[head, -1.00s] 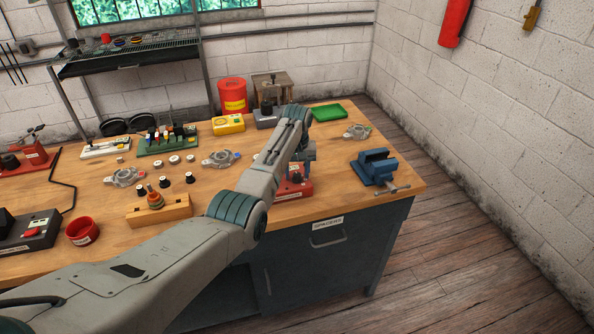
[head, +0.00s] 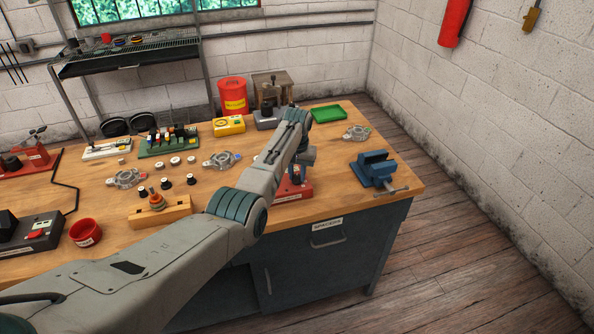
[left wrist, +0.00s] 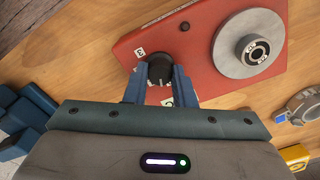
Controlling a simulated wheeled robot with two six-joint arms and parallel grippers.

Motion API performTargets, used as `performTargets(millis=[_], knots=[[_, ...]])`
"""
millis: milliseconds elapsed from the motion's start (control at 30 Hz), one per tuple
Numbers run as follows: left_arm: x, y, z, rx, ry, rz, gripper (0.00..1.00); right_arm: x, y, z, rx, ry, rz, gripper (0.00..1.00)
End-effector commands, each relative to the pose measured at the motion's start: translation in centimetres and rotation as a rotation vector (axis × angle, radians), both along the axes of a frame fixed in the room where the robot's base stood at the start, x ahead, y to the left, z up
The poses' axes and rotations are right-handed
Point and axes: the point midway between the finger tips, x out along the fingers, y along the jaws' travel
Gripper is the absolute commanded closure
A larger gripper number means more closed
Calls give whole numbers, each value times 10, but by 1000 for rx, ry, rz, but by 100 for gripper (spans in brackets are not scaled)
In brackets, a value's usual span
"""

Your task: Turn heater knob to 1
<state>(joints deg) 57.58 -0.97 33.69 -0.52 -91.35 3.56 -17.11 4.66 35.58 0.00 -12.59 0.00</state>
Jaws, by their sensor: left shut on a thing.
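The heater is a red box (left wrist: 190,60) with a grey round plate (left wrist: 228,58) on top; it shows in the left wrist view, and partly behind my arm in the head view (head: 293,188). Its black knob (left wrist: 160,68) sits near one edge, with small white labels by it; one is partly hidden by my gripper. I cannot read the knob's setting for sure. My left gripper (left wrist: 158,76) is shut on the knob, a blue finger on each side. In the head view the left gripper (head: 303,168) is over the heater. My right gripper is not in view.
A blue vise (head: 375,170) stands right of the heater at the bench corner. A green tray (head: 327,113) and a metal housing (head: 356,133) lie behind. A wooden block (head: 160,212) and a red cup (head: 85,233) are to the left. Bare bench top lies between them.

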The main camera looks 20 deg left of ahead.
Motion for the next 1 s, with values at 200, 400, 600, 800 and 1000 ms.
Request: performTargets(millis=[200,400,600,800,1000], knots=[[1,0,4,0,-2,-194,100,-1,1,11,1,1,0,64],[1,0,3,-1,-3,-349,100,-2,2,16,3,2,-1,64],[1,0,3,0,-4,-462,100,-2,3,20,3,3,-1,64],[2,0,3,0,-5,-526,100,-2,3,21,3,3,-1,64],[2,0,3,0,-6,-550,100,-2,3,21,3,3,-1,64]])
